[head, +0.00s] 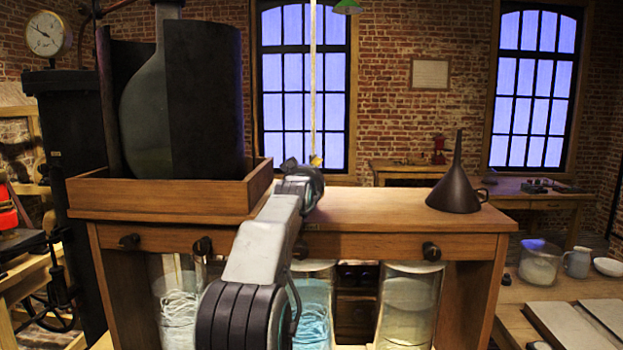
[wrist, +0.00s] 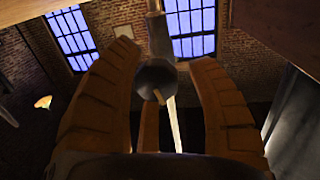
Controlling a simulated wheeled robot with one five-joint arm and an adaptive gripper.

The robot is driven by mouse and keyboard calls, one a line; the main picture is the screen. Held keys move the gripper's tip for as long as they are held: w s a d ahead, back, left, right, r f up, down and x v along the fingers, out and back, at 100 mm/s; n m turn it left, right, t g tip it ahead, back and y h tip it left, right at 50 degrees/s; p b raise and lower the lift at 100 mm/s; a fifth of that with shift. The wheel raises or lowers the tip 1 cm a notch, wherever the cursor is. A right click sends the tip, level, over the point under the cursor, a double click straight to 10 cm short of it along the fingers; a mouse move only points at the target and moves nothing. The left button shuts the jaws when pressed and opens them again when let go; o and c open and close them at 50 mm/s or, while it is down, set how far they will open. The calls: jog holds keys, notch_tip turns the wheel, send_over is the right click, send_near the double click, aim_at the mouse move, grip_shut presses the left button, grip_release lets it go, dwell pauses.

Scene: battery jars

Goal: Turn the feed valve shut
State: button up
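A pale upright line or pipe (head: 313,80) comes down from above and ends in a small yellow piece (head: 316,160) just beyond my gripper (head: 300,170). In the wrist view, a dark rounded body (wrist: 156,76) with a small yellow tab (wrist: 160,97) lies between my orange fingers; it looks like the feed valve, but I cannot be sure. A pale strip (wrist: 173,125) runs from it. The fingers stand spread, with gaps on both sides of it. My arm hides most of this spot in the head view.
A wooden rack (head: 400,211) carries a boxed glass carboy (head: 145,110) at left and a dark funnel (head: 456,188) at right. Dark knobs (head: 431,251) line its front. Glass jars (head: 408,300) stand below. The top between my gripper and the funnel is clear.

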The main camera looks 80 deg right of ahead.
jog(key=shift+o, duration=0.6)
jog(key=shift+f, duration=0.1)
jog(key=shift+a, duration=0.2)
jog(key=a, duration=1.1)
jog(key=shift+a+r, duration=0.25)
jog(key=shift+r, duration=0.15)
jog(key=shift+w, duration=0.1)
